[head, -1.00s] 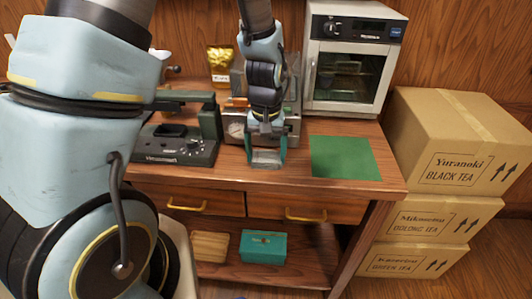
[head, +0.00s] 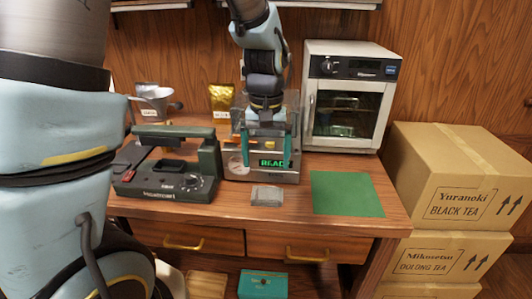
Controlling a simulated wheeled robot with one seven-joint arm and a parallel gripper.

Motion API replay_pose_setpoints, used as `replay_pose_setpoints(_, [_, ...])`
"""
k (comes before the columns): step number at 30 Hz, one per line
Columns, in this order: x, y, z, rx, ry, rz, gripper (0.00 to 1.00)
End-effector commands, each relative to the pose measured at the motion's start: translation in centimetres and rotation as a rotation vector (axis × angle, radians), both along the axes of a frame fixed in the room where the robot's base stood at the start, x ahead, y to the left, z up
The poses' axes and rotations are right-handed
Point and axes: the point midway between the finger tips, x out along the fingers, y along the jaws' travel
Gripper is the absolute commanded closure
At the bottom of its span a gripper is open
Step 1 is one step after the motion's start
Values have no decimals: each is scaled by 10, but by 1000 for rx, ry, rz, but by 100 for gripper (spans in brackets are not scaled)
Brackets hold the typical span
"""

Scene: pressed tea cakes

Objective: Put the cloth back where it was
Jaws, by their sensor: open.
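A small grey folded cloth (head: 267,195) lies flat on the wooden table (head: 300,215), left of the green mat (head: 346,194) and in front of a metal machine. My gripper (head: 266,164) points down above and behind the cloth in the picture. Its two teal fingers are spread apart with nothing between them. They are clear of the cloth and overlap the front of the machine in view.
The metal machine (head: 233,168) has a lit green display, partly hidden by my gripper. A dark green press (head: 165,184) stands left, a small oven (head: 348,95) at the back right. Stacked cartons (head: 455,185) stand right of the table. The green mat is bare.

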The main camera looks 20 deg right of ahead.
Motion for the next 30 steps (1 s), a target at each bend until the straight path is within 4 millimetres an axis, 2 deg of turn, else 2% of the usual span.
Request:
replay_pose_setpoints(4, [1,0,16,-2,-1,0,0])
replay_pose_setpoints(11, [0,1,22,0,1,2,0])
replay_pose_setpoints(14, [7,15,22,-4,-5,24,0])
replay_pose_setpoints(17, [20,50,19,-15,-16,72,0])
replay_pose_setpoints(21, [33,123,15,-34,-48,168,0])
replay_pose_setpoints(24, [33,172,11,-42,-76,230,0])
replay_pose_setpoints(27, [27,210,8,-44,-102,281,0])
replay_pose_setpoints(30, [21,236,5,-43,-120,317,0])
